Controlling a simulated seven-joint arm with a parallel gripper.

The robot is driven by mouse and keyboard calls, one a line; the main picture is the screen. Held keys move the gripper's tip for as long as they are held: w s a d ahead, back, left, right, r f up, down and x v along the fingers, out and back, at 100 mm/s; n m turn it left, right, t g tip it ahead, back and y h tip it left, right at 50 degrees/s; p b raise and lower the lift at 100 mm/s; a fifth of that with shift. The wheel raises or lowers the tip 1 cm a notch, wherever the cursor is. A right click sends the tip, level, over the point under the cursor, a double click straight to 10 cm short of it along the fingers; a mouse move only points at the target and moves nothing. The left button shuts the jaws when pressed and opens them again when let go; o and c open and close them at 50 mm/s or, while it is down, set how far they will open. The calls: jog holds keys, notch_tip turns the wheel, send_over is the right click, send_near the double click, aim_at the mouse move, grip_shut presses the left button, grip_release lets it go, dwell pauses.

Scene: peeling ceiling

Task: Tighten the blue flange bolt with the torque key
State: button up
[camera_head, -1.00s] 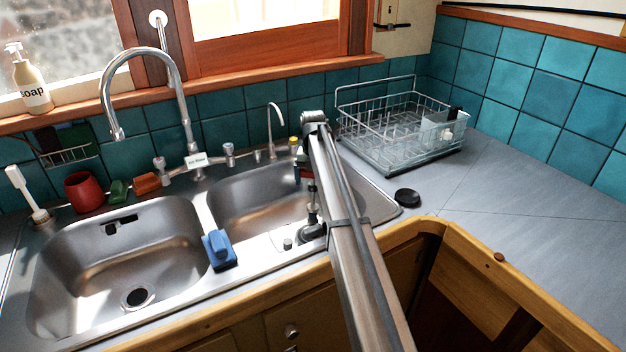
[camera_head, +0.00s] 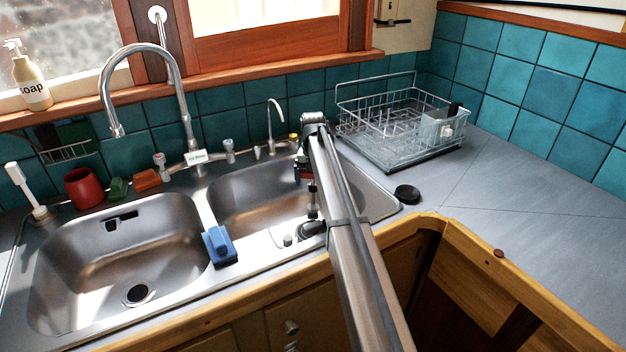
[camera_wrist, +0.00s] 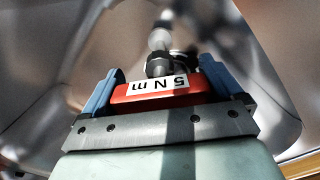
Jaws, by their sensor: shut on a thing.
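My gripper (camera_wrist: 158,88) has blue fingers, shut on the red handle of the torque key (camera_wrist: 150,92), which carries a white "5 N m" label. In the wrist view its grey metal shaft runs away from the handle. In the head view the torque key (camera_head: 312,205) shows as a thin upright shaft beside my arm, over the right basin's front side. Its lower end is close to a dark round piece on the sink rim; I cannot tell whether they touch. I cannot make out a blue flange bolt with certainty; my arm hides part of that area.
A blue block (camera_head: 220,247) sits on the front of the sink divider. The faucet (camera_head: 186,110) rises behind the basins. A wire dish rack (camera_head: 400,125) stands at back right, with a black disc (camera_head: 407,194) before it. The right counter (camera_head: 530,215) is mostly clear.

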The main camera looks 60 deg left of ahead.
jog(key=shift+f, duration=0.15)
jog(key=shift+f, duration=0.45)
jog(key=shift+m, duration=0.3)
